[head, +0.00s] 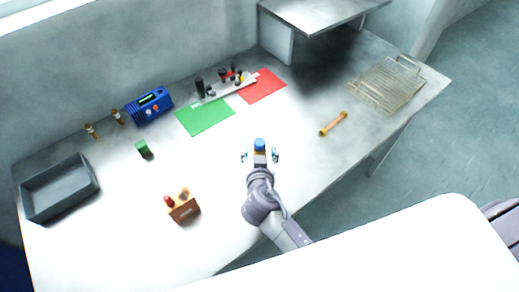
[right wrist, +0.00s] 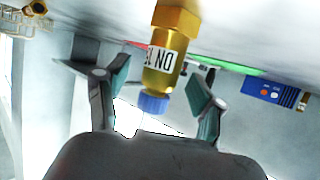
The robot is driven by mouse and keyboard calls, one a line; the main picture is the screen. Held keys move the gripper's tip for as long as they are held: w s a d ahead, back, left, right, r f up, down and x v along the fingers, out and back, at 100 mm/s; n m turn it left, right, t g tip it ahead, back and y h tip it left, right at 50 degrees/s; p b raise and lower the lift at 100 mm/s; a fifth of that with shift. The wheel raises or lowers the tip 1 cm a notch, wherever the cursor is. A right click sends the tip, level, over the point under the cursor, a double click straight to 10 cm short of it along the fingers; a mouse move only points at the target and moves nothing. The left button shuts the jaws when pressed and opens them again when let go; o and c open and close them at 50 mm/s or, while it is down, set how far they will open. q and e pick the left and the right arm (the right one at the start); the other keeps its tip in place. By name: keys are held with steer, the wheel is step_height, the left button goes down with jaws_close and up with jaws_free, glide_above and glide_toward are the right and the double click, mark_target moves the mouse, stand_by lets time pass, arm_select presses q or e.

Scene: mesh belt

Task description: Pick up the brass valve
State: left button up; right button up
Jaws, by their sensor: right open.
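The brass valve shows large in the right wrist view (right wrist: 177,20), with a brass hex part, a label with black letters and a blue cap (right wrist: 153,103). In the head view only its blue top (head: 259,145) shows clearly; my gripper hides most of the rest. My right gripper (head: 260,156) is open at the valve. In the right wrist view its two fingers (right wrist: 166,80) are on either side of the valve, with gaps visible on both sides. I cannot tell exactly how deep the valve sits between them. My left gripper is not in view.
An orange-brown rod (head: 333,123) and a wire mesh rack (head: 387,85) lie to the right. Green (head: 205,118) and red (head: 265,88) mats, a blue device (head: 149,105) and small brass-coloured pieces (head: 91,130) stand behind. A wooden block (head: 184,210) and grey tray (head: 90,178) are left.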

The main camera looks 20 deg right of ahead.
steer(key=shift+x, duration=1.05)
steer(key=shift+s+a, duration=0.1)
steer(key=shift+s, duration=0.1)
steer(key=c, duration=0.4)
jaws_close()
steer(key=shift+w, duration=0.1)
steer(key=shift+r, duration=0.1)
